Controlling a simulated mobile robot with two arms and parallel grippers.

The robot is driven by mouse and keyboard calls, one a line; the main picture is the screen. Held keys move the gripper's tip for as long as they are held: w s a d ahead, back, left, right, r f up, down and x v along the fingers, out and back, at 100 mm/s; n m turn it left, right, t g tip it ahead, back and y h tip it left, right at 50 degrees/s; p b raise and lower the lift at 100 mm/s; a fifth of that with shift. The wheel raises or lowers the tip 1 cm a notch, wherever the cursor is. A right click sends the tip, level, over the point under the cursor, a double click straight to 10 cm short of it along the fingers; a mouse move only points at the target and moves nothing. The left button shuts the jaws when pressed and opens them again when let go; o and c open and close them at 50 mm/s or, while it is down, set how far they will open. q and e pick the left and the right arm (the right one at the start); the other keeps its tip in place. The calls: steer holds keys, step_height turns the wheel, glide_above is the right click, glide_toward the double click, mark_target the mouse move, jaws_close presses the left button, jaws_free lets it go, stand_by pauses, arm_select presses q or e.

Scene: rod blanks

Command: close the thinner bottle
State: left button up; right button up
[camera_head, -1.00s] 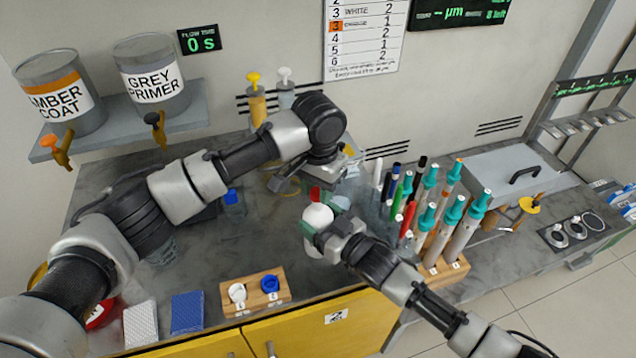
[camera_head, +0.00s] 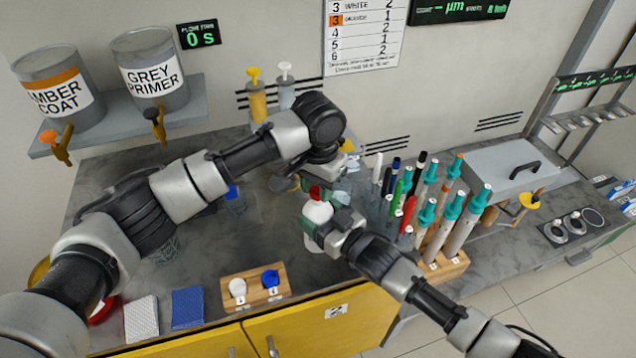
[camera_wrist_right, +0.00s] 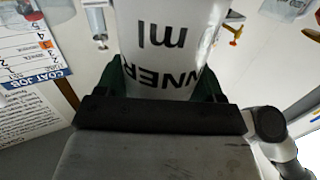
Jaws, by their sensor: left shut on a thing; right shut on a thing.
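The thinner bottle (camera_head: 318,212) is white and stands upright in the head view. My right gripper (camera_head: 326,235) is shut around its body from the right. In the right wrist view the bottle (camera_wrist_right: 165,45) fills the space between the fingers, with part of its black lettering showing. A red cap (camera_head: 315,192) is at the bottle's top, below my left gripper (camera_head: 316,186), which is shut on it. The left fingertips are small and partly hidden, and I cannot tell whether the cap is seated on the neck.
A rack (camera_head: 446,268) of teal-topped rods and several coloured pens stand close on the right. A wooden block (camera_head: 256,306) with a white and a blue cap is at the front edge. Two pump bottles stand behind. The bench left of the bottle is fairly clear.

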steer(key=c, duration=0.4)
arm_select(q)
steer(key=m, duration=0.5)
steer(key=shift+m, duration=0.3)
arm_select(e)
steer(key=shift+c, duration=0.2)
arm_select(q)
steer(key=m, duration=0.4)
steer(key=shift+m, duration=0.3)
steer(key=m, duration=0.6)
steer(key=shift+m, duration=0.3)
steer(key=m, duration=0.8)
steer(key=shift+m, duration=0.3)
steer(key=m, duration=0.4)
steer(key=shift+f+m, duration=0.1)
steer(key=shift+m, duration=0.2)
steer(key=m, duration=0.9)
steer(key=o, duration=0.9)
